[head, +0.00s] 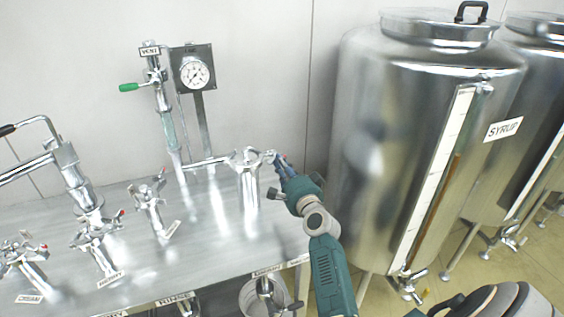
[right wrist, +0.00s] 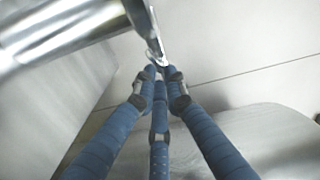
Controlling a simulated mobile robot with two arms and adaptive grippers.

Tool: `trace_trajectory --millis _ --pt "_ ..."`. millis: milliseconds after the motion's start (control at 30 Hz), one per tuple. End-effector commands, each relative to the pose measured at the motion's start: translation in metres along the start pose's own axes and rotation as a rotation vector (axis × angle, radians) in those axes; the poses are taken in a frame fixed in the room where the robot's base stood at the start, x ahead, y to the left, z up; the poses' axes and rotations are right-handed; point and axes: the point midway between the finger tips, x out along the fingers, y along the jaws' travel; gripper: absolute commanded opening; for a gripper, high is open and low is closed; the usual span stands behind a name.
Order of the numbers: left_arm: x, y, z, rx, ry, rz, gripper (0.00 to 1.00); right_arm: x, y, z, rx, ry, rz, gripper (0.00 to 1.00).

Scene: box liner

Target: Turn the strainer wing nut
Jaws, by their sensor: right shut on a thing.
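The strainer (head: 248,187) is a polished upright metal cylinder on the steel bench, with several lugs around its top. A small metal wing nut (head: 269,156) sits at the right of its top. My right gripper (head: 279,160) reaches in from the lower right, and its blue fingers are shut on the wing nut. In the right wrist view the fingertips (right wrist: 160,70) close around a thin metal piece (right wrist: 156,48) beside the shiny strainer body (right wrist: 60,30). The fingers partly hide the nut, so its exact angle cannot be told. My left gripper is not in view.
A large syrup tank (head: 380,130) stands close to the right of my arm. A pressure gauge (head: 194,74) and a green-handled vent valve (head: 130,87) rise behind the bench (head: 200,250). Several taps stand at left. A bucket (head: 250,299) is below the bench edge.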

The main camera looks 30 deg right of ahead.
Motion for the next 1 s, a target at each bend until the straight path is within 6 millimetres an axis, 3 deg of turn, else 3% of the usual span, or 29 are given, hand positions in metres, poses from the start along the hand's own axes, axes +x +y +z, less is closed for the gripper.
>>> trace_trajectory --millis 400,900,933,1000 --pt "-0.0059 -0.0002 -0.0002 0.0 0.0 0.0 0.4 -0.0001 0.0015 0.0013 0.17 0.0 0.001 0.0" --pt "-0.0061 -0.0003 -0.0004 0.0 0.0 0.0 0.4 -0.0001 0.002 0.0015 0.187 -0.001 0.001 0.0" --pt "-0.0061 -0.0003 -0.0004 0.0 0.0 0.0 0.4 -0.0001 0.002 0.0015 0.187 -0.001 0.001 0.13" --pt "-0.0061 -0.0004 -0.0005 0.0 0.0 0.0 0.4 -0.0001 0.0019 0.0015 0.186 -0.001 0.001 0.27"
